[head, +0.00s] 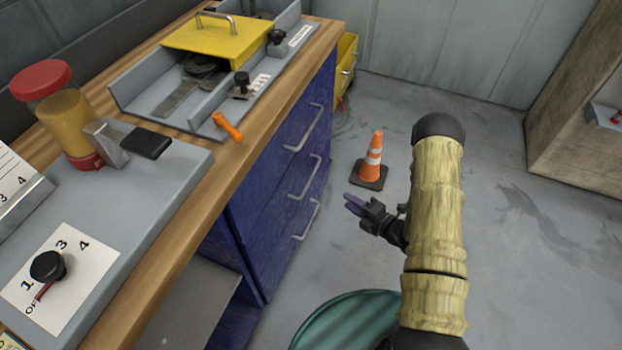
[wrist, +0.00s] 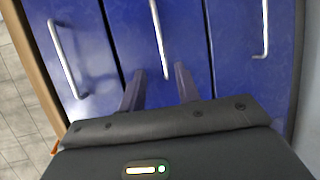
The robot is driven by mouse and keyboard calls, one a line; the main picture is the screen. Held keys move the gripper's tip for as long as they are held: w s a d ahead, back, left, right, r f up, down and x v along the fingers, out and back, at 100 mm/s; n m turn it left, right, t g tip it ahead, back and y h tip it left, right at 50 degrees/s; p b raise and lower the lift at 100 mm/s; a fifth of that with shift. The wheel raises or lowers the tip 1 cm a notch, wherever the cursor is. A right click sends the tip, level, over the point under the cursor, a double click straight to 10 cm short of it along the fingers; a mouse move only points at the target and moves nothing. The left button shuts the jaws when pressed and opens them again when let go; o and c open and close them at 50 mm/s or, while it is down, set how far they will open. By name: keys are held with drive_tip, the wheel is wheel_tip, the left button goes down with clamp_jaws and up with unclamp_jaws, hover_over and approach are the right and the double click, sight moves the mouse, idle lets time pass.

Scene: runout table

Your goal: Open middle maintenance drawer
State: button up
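The blue drawer cabinet (head: 262,215) stands under the wooden bench, with three stacked drawers, each with a silver bar handle. The middle drawer's handle (head: 304,178) shows between the upper handle (head: 304,128) and the lower handle (head: 306,220). All three drawers look shut. My gripper (head: 352,203) is out in front of the cabinet, apart from it. In the wrist view my gripper (wrist: 160,72) has its two dark fingers spread with nothing held. The middle handle (wrist: 159,35) lies ahead, its near end lined up between the fingertips.
An orange traffic cone (head: 373,160) stands on the floor behind my gripper. A teal round drum (head: 350,322) is at the bottom. A yellow bin (head: 346,62) sits past the cabinet's far end. Floor (head: 470,105) between cabinet and wall is mostly clear.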

sight(311, 176)
drive_tip(key=b+x, duration=0.2)
drive_tip(key=x, duration=1.5)
drive_tip(key=shift+w+a+f, duration=0.15)
drive_tip(key=shift+f, duration=0.05)
drive_tip(key=shift+c, duration=0.4)
clamp_jaws()
